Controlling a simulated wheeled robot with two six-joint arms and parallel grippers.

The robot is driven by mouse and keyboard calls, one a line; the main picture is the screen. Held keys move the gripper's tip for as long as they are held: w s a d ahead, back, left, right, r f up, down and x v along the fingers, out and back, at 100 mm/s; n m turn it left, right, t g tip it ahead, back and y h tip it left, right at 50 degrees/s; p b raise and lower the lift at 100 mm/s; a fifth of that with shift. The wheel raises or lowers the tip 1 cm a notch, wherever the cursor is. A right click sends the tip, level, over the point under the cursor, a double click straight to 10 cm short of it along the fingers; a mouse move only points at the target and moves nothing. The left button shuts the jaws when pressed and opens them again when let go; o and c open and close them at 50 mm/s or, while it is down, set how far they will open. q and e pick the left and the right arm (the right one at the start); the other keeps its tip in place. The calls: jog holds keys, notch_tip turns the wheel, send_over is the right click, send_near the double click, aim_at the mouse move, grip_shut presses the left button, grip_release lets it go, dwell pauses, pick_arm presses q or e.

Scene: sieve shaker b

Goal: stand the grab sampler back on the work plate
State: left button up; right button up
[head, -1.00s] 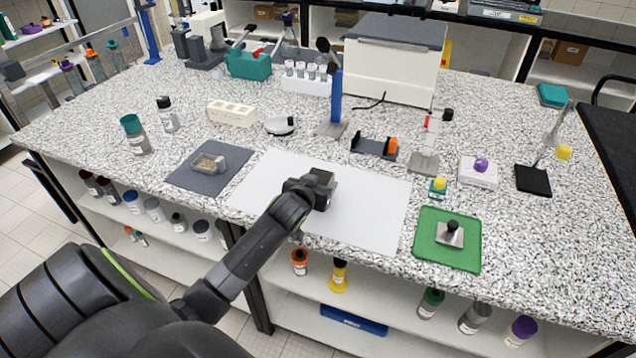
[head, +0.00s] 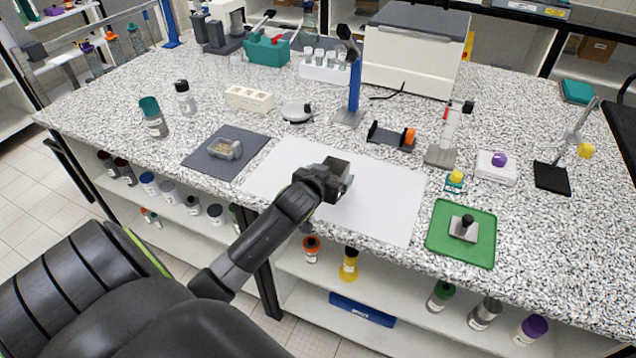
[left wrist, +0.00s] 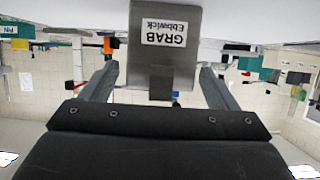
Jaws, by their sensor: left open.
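The grab sampler (left wrist: 165,45) is a grey metal box with a white "GRAB Ebbwick" label. It fills the top middle of the left wrist view, which is upside down, so the label is upright in the room. A short dark stem runs from the box between my fingers. Whether the sampler's base touches the plate is hidden. My right gripper is not in view.
A green tray (head: 475,250) with a knobbed metal piece lies right. A black-and-orange holder (head: 392,137) and a blue stand (head: 353,90) are behind. The plate's right part is bare.

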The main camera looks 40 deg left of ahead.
pick_arm(q)
jog(key=v, duration=0.9)
jog(key=shift+s+b, duration=0.15)
jog(key=shift+b, duration=0.2)
jog(key=s+d+f+m+g, duration=0.1)
jog(key=s+d+f+g, duration=0.2)
jog(key=s, duration=0.6)
jog(key=s+d+f+g+h, duration=0.1)
jog(key=s+f+g, duration=0.2)
jog(key=s+f, duration=0.35)
jog(key=s+d+f+m+g, duration=0.1)
jog(key=s+f+g, duration=0.2)
jog(key=s, duration=0.8)
notch_tip(320, 180, down, 23)
jog(key=w+a+g, duration=0.1)
jog(key=s+d+f+g+h, duration=0.1)
jog(key=s+f, duration=1.4)
jog(key=f, duration=0.2)
jog(key=shift+g, duration=0.4)
